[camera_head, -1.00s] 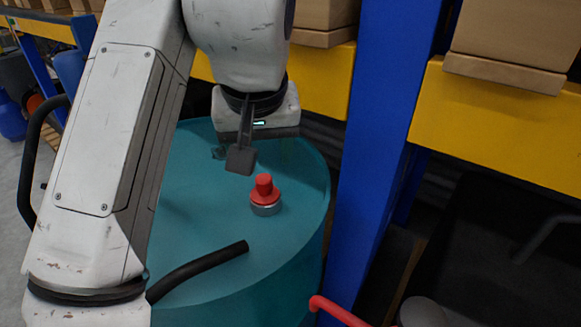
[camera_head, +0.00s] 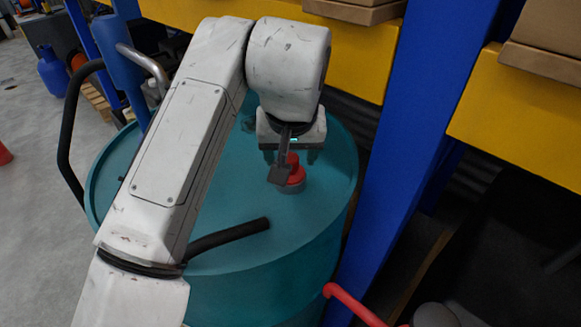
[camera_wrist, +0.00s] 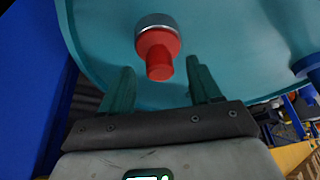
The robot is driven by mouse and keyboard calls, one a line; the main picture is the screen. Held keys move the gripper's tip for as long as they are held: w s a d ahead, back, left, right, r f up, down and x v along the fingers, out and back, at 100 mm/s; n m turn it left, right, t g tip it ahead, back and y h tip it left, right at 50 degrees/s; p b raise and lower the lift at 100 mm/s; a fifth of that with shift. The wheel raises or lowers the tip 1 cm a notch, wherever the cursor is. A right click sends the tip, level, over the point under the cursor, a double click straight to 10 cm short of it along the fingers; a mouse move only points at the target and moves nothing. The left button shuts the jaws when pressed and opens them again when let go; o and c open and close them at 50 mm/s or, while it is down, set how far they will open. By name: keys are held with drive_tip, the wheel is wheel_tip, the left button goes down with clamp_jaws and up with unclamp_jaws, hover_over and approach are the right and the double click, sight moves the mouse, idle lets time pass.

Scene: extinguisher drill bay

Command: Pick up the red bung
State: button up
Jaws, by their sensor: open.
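The red bung (camera_head: 295,171) stands upright in a grey metal collar on top of a teal drum (camera_head: 310,235). In the head view it is partly hidden behind a dark part of my gripper. In the wrist view the bung (camera_wrist: 158,55) shows whole, just beyond and between the lines of my two fingers. My gripper (camera_head: 291,157) is just above and behind the bung. Its fingers (camera_wrist: 160,75) are open and empty, and I see no contact with the bung.
A blue rack post (camera_head: 405,150) and yellow beams (camera_head: 520,115) with cardboard boxes (camera_head: 545,55) stand close on the right. A red bent bar (camera_head: 350,305) is at the lower front.

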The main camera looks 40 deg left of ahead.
drive_tip(key=shift+w+a+f, duration=0.1)
drive_tip(key=shift+w+f, duration=0.05)
drive_tip(key=shift+f, duration=0.35)
clamp_jaws()
